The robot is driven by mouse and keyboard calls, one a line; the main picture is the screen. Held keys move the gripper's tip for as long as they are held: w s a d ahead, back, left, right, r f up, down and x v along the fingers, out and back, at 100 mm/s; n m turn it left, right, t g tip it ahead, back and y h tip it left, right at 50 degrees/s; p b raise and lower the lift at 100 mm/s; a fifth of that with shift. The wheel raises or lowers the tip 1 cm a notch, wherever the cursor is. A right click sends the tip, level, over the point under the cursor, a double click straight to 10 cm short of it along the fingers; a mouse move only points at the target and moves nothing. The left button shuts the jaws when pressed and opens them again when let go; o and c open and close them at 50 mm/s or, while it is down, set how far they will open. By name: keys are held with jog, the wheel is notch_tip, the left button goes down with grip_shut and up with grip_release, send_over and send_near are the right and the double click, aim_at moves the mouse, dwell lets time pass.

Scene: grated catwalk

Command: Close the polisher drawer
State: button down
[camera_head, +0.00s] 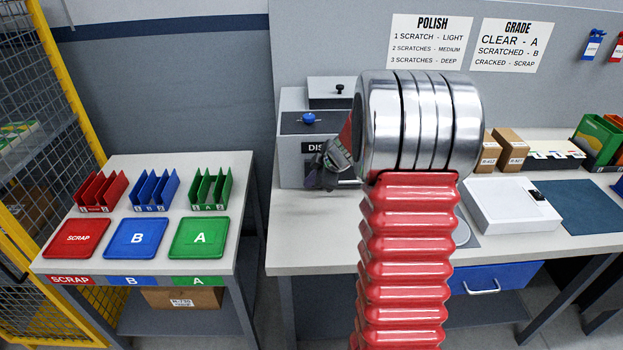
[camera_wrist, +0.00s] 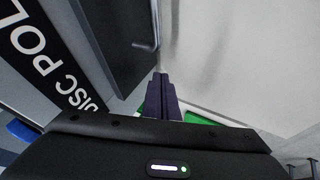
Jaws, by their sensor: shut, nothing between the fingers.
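The grey disc polisher (camera_head: 293,150) stands at the left end of the long bench, with a blue knob on top. Its front label is partly covered by my arm. In the wrist view the label reads "DISC POL" (camera_wrist: 45,60), and next to it is a dark drawer front (camera_wrist: 112,40) with a thin metal handle (camera_wrist: 148,42). How far the drawer stands out I cannot tell. My gripper (camera_head: 322,180) is in front of the polisher, low over the bench. Its fingers (camera_wrist: 161,80) are shut and empty, close to the drawer front; I cannot tell whether they touch.
A side table (camera_head: 110,235) at left holds red, blue and green trays and racks. A white box (camera_head: 510,205) and a dark blue mat (camera_head: 585,205) lie on the long bench (camera_head: 300,245). My red arm hides the middle. A blue drawer (camera_head: 495,279) hangs under the bench.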

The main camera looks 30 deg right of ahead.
jog(key=shift+s+a, duration=0.5)
jog(key=shift+s, duration=0.2)
jog(key=a+v, duration=0.1)
jog(key=v, duration=0.9)
jog(key=shift+s+d, duration=0.2)
jog(key=shift+d, duration=0.25)
jog(key=shift+m, duration=0.3)
jog(key=s+a+f+m+g, duration=0.1)
jog(key=s+a+m+g, duration=0.3)
jog(key=s+a+m, duration=0.75)
jog(key=s+a+r+t, duration=0.1)
jog(key=s+a+r, duration=0.2)
jog(key=s+a, duration=0.2)
jog(key=s+a+r+n+t+h, duration=0.1)
jog(key=s+a+r, duration=0.3)
jog(key=a, duration=0.5)
jog(key=s, duration=0.2)
jog(key=shift+s+a, duration=0.35)
